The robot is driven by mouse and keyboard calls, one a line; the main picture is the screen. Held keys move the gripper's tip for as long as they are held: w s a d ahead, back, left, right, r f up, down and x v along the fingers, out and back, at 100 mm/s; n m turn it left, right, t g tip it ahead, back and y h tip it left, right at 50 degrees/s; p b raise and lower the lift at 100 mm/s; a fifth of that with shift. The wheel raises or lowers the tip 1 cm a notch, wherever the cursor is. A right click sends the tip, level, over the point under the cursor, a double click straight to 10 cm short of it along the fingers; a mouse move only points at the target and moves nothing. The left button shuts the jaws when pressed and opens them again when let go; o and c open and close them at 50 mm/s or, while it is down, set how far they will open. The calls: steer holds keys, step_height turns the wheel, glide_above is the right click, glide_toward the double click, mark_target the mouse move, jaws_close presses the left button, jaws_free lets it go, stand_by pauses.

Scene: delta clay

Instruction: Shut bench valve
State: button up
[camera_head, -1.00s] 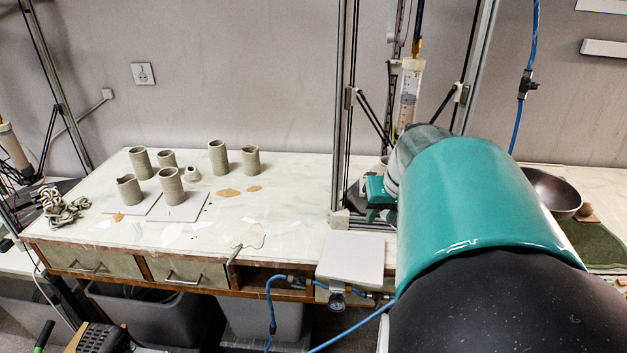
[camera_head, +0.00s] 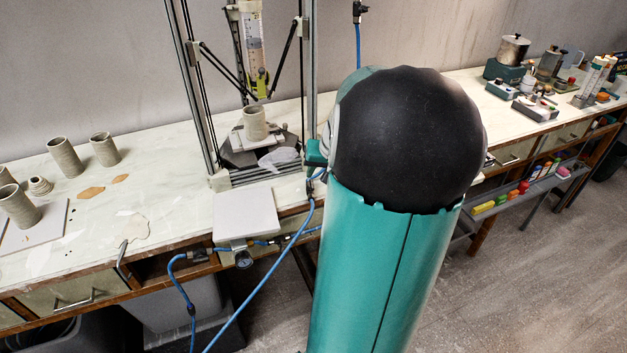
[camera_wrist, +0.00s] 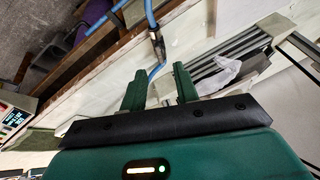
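A blue hose (camera_wrist: 149,12) runs along the bench front in the wrist view, with a small metal fitting (camera_wrist: 157,43) that may be the bench valve; its handle position is too small to tell. The fitting is ahead of my gripper (camera_wrist: 160,78), beyond the fingertips. My gripper is open, its two green fingers apart with nothing gripped. A length of hose shows just beyond the gap between them. In the head view my gripper (camera_head: 316,155) is partly hidden by my arm, near the bench edge beside the blue hose (camera_head: 290,240).
A printer frame (camera_head: 187,100) with a clay cylinder (camera_head: 255,123) stands behind and left of my gripper. Clay pots (camera_head: 65,157) stand left. The floor at right (camera_head: 540,270) is clear.

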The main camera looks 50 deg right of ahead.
mark_target(312, 184)
steer(key=x, duration=0.5)
steer(key=shift+f, duration=0.2)
jaws_close()
